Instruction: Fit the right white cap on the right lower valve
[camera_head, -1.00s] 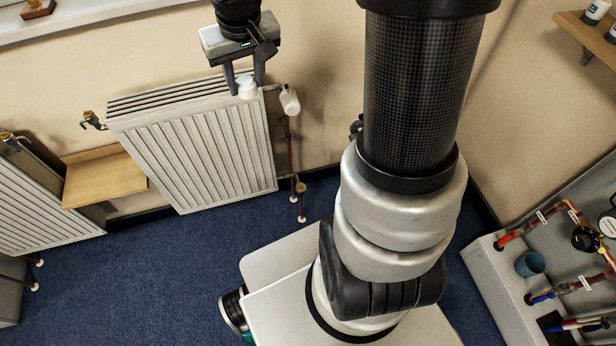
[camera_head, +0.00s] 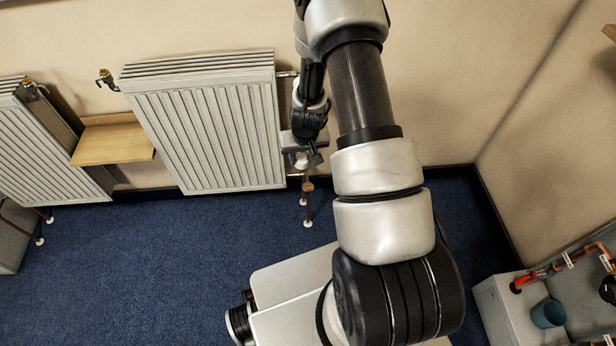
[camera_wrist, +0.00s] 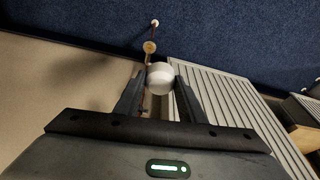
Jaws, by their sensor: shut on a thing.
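My gripper (camera_wrist: 160,72) is shut on a white round cap (camera_wrist: 161,79), held between its two fingertips in the wrist view. In the head view, my gripper (camera_head: 303,157) is pointed down beside the lower right of the near radiator, with the white cap (camera_head: 301,165) small below it. The right lower valve (camera_head: 308,187), a brass fitting on a copper pipe, shows just below the gripper. It also shows past the cap in the wrist view (camera_wrist: 150,47). The cap appears apart from the valve, though the exact gap is hard to tell.
The white ribbed radiator (camera_head: 205,125) is close to the gripper on its left. The wall stands close behind. A wooden shelf (camera_head: 112,144) and another radiator (camera_head: 50,150) are farther left. The blue floor (camera_head: 130,260) is clear.

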